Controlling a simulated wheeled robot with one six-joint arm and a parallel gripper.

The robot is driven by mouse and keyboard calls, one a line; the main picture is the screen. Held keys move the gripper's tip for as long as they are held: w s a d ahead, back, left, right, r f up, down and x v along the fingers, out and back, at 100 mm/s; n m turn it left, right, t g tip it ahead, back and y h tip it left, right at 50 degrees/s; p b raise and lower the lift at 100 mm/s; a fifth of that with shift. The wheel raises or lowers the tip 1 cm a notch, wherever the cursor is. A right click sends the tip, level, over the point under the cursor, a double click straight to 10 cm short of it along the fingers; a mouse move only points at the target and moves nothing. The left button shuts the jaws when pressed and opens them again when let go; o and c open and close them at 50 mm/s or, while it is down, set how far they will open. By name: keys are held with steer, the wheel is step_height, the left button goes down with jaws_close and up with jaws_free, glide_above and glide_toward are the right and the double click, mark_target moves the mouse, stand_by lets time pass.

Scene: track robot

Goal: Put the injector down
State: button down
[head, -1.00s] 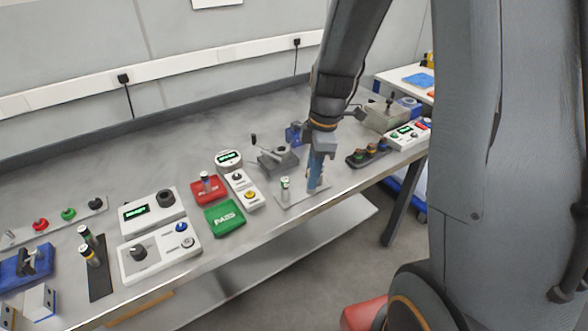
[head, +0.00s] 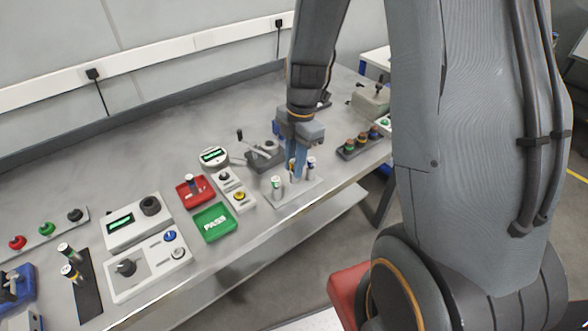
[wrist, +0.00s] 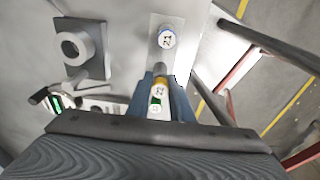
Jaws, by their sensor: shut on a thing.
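My gripper (head: 295,172) is over a thin light metal plate (head: 283,202) near the table's front edge. Its blue fingers are shut on an injector (wrist: 160,84) with a yellow band, shown between the fingers in the wrist view. Whether its lower end touches the plate cannot be told. A green-banded injector (head: 277,188) stands upright on the plate, left of the fingers. A blue-banded injector (head: 310,164) stands just right of them; in the wrist view its labelled top (wrist: 167,38) is ahead, apart from the held one.
A grey lever fixture (head: 265,156) stands behind the plate. Left are a green PASS tray (head: 214,223), a red tray (head: 195,191) holding an injector, and a round gauge (head: 213,157). A dark rack (head: 360,145) with several pieces is to the right. Bare tabletop lies behind.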

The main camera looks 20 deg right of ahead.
steer(key=shift+f, duration=1.35)
steer(key=c, duration=1.6)
jaws_free()
steer(key=shift+f, duration=0.1)
step_height(320, 180, up, 11)
steer(key=d+b, duration=0.1)
steer(key=b, duration=0.2)
steer(key=s+m, duration=0.3)
steer(key=m, duration=0.4)
steer(key=s+f+m+t+h, duration=0.1)
steer(key=s+m, duration=0.2)
steer(key=m, duration=0.4)
steer(key=s+a+m, duration=0.1)
steer(key=s+m, duration=0.2)
steer(key=m, duration=0.4)
steer(key=shift+s+a+f+m+t, duration=0.1)
steer(key=shift+s+f+m+t, duration=0.1)
steer(key=shift+m+t, duration=0.15)
